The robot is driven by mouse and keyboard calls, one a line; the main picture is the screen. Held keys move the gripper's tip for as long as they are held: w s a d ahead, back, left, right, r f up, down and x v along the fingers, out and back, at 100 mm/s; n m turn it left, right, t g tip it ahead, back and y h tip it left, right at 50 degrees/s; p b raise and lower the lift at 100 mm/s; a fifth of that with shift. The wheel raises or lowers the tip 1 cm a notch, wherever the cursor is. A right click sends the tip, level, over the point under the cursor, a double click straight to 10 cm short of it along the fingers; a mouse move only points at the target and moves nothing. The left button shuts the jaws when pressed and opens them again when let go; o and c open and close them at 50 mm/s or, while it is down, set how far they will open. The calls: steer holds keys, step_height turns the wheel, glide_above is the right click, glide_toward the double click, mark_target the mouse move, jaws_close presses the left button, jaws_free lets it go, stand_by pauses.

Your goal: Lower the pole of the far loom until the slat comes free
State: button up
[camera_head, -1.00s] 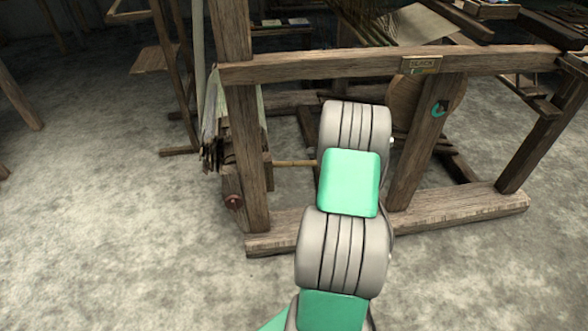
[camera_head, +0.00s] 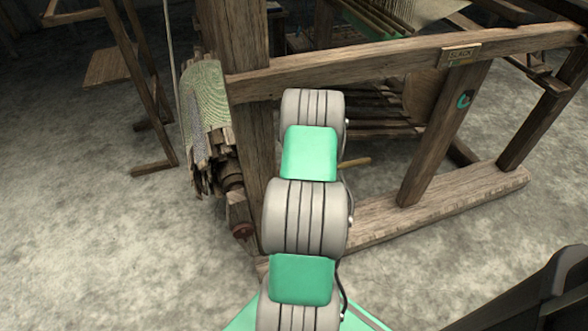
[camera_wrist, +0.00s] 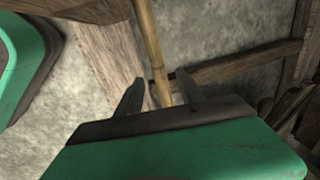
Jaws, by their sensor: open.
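In the wrist view, a light round wooden pole (camera_wrist: 152,45) runs down from the top edge to between the two dark fingers of my gripper (camera_wrist: 160,80). The fingers are apart, one on either side of the pole, and I cannot tell whether either touches it. In the head view, a short end of a light pole (camera_head: 355,162) shows just right of my arm, low inside the wooden loom frame (camera_head: 400,66). My arm hides the gripper there. I cannot pick out the slat for sure.
A thick upright post (camera_head: 232,60) stands left of my arm, with a cloth roll (camera_head: 205,95) and ragged wooden ends beside it. A sloping brace (camera_head: 440,135) and floor beam (camera_head: 440,215) lie to the right.

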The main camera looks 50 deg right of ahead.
steer(key=f, duration=0.2)
steer(key=f+b, duration=0.1)
steer(key=f, duration=0.1)
steer(key=f+b, duration=0.1)
steer(key=f, duration=0.1)
steer(key=shift+w+d+f, duration=0.4)
steer(key=shift+c, duration=0.2)
jaws_close()
steer(key=shift+a, duration=0.1)
stand_by(0.6)
